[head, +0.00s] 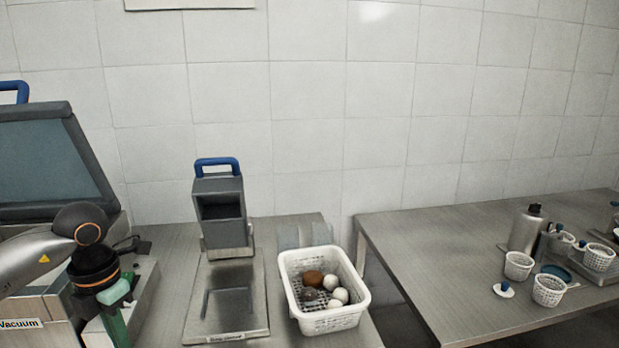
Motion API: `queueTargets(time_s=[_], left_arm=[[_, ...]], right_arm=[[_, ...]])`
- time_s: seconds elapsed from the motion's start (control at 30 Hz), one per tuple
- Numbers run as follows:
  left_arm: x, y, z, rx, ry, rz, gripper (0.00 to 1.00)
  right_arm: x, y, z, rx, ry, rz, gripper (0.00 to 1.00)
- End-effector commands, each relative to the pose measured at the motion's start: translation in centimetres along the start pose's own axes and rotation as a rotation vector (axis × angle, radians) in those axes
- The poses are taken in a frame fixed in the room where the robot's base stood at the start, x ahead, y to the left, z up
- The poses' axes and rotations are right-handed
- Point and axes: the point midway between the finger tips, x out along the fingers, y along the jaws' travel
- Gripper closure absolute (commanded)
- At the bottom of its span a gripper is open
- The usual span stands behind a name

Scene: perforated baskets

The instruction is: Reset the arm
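My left arm comes in from the left edge, a grey link with black joints and orange rings. Its wrist end, with my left gripper (117,296), points down beside the large machine at the left. No held object can be made out. My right arm and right gripper are not in view.
A grey machine with a tilted lid (45,160) stands at the left. A blue-handled press device (225,240) stands mid-counter. Beside it, a white perforated basket (333,322) holds several round items. The right table (420,245) carries small baskets (548,292) and a metal bottle (525,230).

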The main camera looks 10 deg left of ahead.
Motion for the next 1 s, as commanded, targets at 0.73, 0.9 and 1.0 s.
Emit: queueTargets(time_s=[0.73,0.9,1.0], left_arm=[[2.2,-33.3,3.7,-0.203,-0.166,-1.517,1.00],[1.8,-32.9,6.2,-0.648,-0.193,-1.827,1.00],[3.7,-30.9,7.5,-0.977,-0.199,-1.934,1.00]], right_arm=[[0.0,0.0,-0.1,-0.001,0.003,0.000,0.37],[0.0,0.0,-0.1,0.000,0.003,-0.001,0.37],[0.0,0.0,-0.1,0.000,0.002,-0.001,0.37]])
